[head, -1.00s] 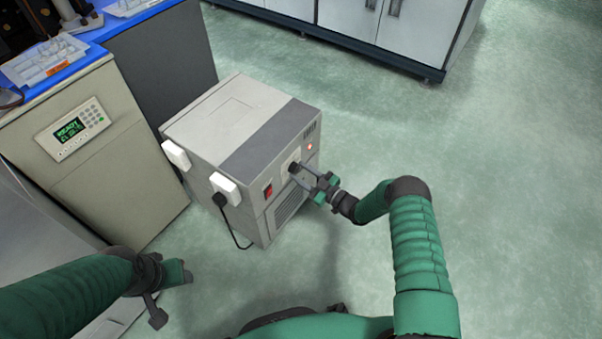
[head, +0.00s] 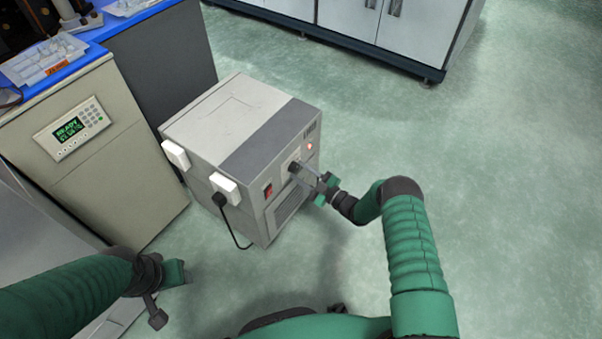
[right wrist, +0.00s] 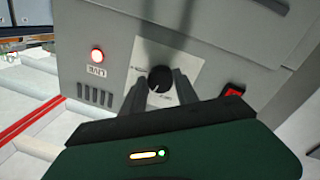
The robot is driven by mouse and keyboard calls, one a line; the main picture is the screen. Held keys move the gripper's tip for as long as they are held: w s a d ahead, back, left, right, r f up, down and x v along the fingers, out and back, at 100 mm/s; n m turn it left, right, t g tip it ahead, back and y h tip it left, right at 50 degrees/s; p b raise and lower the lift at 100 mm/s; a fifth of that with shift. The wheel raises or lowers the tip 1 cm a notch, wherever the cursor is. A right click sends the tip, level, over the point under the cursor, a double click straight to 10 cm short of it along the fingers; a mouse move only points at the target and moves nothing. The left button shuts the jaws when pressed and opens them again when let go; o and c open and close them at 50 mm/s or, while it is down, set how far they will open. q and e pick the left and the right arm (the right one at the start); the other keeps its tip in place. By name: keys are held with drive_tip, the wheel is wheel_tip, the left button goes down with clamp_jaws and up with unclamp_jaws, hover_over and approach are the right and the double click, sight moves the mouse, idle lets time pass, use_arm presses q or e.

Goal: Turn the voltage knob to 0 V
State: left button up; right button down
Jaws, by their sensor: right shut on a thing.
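The voltage knob (right wrist: 160,79) is a round black dial on a white plate on the front of a grey power unit (head: 268,140). It carries a light mark that points to the lower left in the right wrist view. The scale print is too small to read. My right gripper (right wrist: 162,88) is shut on the knob, with one dark finger on each side of it. In the head view the gripper (head: 297,171) reaches the knob from the right, and the knob is mostly covered there. My left gripper (head: 172,292) hangs at the lower left, away from the unit; its jaws are unclear.
The panel also has a lit red lamp (right wrist: 97,55) and a red switch (right wrist: 234,90). A black cable (head: 233,230) hangs from a plug on the unit's side. A beige cabinet with a keypad display (head: 72,130) stands at left. The floor at right is clear.

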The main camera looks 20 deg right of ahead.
drive_tip(key=n, duration=0.5)
drive_tip(key=shift+f+n+y, duration=0.1)
drive_tip(key=shift+n+y, duration=0.2)
drive_tip(key=shift+n, duration=0.1)
drive_tip(key=n, duration=0.4)
drive_tip(key=shift+n, duration=0.4)
drive_tip(key=n+y, duration=0.1)
drive_tip(key=n, duration=0.5)
drive_tip(key=n+g, duration=0.1)
drive_tip(key=n, duration=0.4)
drive_tip(key=shift+f+n+y, duration=0.1)
drive_tip(key=shift+n+y, duration=0.2)
drive_tip(key=shift+y, duration=0.1)
drive_tip(key=c, duration=1)
unclamp_jaws()
drive_tip(key=shift+d, duration=0.1)
drive_tip(key=shift+o, duration=0.4)
drive_tip(key=shift+w+r, duration=0.1)
drive_tip(key=shift+r, duration=0.1)
